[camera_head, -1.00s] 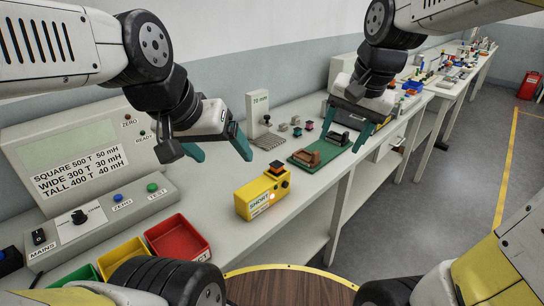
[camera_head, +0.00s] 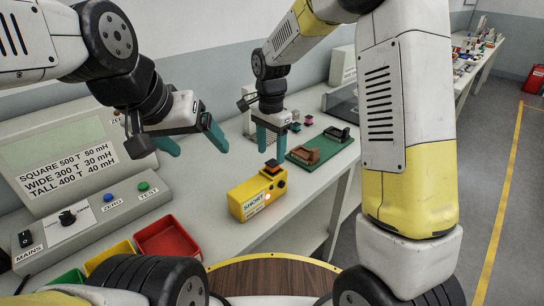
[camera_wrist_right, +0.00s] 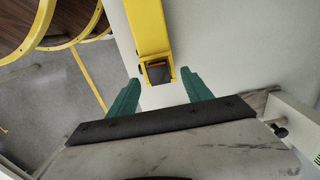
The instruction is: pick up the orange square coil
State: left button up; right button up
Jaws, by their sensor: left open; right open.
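A small dark coil with orange on it (camera_head: 272,167) sits on top of the yellow box labelled SHORT (camera_head: 256,195). The right wrist view shows its dark and orange square (camera_wrist_right: 157,72) at the end of the yellow box (camera_wrist_right: 146,30). My right gripper (camera_head: 272,148) is open, with teal fingers pointing down just above and behind the coil in the head view. In the wrist view its fingers (camera_wrist_right: 160,78) lie either side of the coil, apart from it; the height gap is hard to tell. My left gripper (camera_head: 193,145) is open and empty, above the bench to the left.
A green board (camera_head: 318,148) with brown holders lies behind the yellow box. Small coils (camera_head: 303,122) stand beyond it. A grey meter console (camera_head: 90,220) stands left, with red (camera_head: 168,238), yellow and green trays before it. A round wooden top (camera_head: 270,280) is at the front.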

aim_at(273, 163)
jog(key=shift+d+f, duration=0.2)
jog(key=shift+f, duration=1.7)
grip_shut()
jog(key=shift+r, duration=0.15)
